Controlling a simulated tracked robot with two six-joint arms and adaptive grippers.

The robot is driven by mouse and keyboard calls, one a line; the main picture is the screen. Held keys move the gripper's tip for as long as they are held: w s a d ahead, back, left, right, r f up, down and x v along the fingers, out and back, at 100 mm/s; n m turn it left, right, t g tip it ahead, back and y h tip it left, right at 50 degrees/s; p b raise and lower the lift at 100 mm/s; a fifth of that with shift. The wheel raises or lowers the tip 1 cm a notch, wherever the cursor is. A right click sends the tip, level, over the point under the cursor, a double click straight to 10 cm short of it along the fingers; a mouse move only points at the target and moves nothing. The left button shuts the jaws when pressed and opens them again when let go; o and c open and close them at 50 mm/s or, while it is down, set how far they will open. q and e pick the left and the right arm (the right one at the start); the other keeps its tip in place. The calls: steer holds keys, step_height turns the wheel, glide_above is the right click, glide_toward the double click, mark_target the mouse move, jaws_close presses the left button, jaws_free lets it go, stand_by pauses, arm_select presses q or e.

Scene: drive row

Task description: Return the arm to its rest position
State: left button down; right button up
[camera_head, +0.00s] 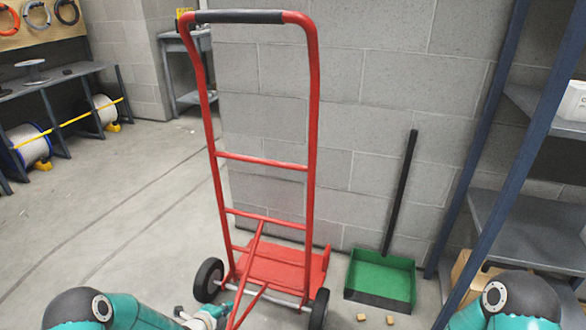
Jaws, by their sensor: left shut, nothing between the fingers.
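My left arm (138,314) comes in at the bottom left, teal with a dark joint cover. My left gripper (208,316) shows only in part at the bottom edge, in front of the left wheel of the red hand truck; it is shut and empty. I cannot tell whether it touches the truck. My right arm (480,314) shows at the bottom right as a teal link and dark cover; its gripper is out of view.
A red hand truck (312,150) stands upright by the block wall. A green dustpan (381,275) with a black handle is right of it, near small tan blocks (390,320). A blue-framed shelf (530,225) stands at right. Open floor (110,210) lies at left.

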arm_select(q)
steer(key=s+d+f+n+g, duration=0.1)
steer(key=s+d+n+g, duration=0.15)
steer(key=s+n, duration=0.7)
steer(key=s+d+n+g, duration=0.2)
steer(key=s+n+g, duration=0.2)
steer(key=s+n, duration=0.55)
steer(key=s+d+f+n+g, duration=0.1)
steer(key=s+d+n+g, duration=0.3)
steer(key=s, duration=1)
step_height(320, 180, up, 29)
steer(key=a+n+p, duration=0.1)
steer(key=p, duration=2.8)
steer(key=shift+w+t, duration=0.3)
steer(key=shift+t, duration=0.15)
steer(key=shift+a, duration=0.1)
